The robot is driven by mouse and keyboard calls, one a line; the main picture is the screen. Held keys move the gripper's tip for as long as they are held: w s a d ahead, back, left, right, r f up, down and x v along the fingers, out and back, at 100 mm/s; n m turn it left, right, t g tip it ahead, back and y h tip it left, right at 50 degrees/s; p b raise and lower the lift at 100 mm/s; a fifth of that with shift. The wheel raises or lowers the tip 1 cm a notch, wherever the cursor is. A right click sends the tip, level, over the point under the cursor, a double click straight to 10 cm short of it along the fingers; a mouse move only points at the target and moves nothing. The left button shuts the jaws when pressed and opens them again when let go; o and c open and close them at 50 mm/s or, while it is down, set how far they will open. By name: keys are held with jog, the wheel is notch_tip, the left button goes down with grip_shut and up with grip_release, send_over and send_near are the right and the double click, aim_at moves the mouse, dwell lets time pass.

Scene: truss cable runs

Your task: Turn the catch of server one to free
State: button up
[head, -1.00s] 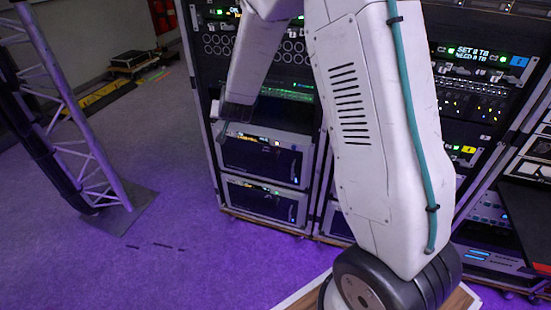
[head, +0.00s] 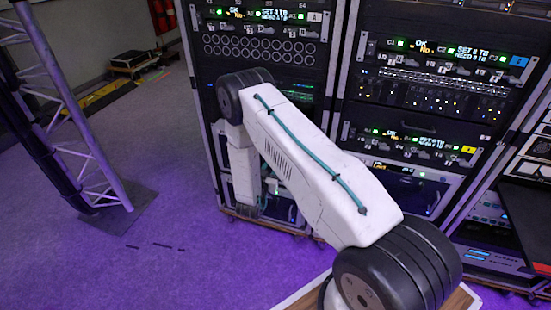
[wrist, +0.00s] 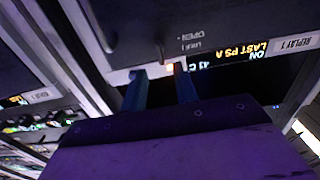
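In the wrist view, my gripper (wrist: 160,74) has two blue fingers standing apart with a dark gap between them. Their tips are at the lower edge of a grey front panel (wrist: 135,25) with upside-down lettering that reads OPEN. Beside it are a lit display (wrist: 240,55) and a REPLAY 1 label (wrist: 297,44), which suggests server one. A small reddish spot shows by the right fingertip; I cannot tell if it is the catch. In the head view, my arm hides most of the lower left rack, and my gripper (head: 246,207) is low in front of it.
The left rack (head: 200,100) and right rack (head: 340,85) stand side by side. A truss leg (head: 85,130) on a dark base plate stands at the left. A black case (head: 135,60) lies farther back.

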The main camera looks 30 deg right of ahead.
jog(key=x, duration=0.6)
jog(key=shift+w+d, duration=0.2)
grip_shut()
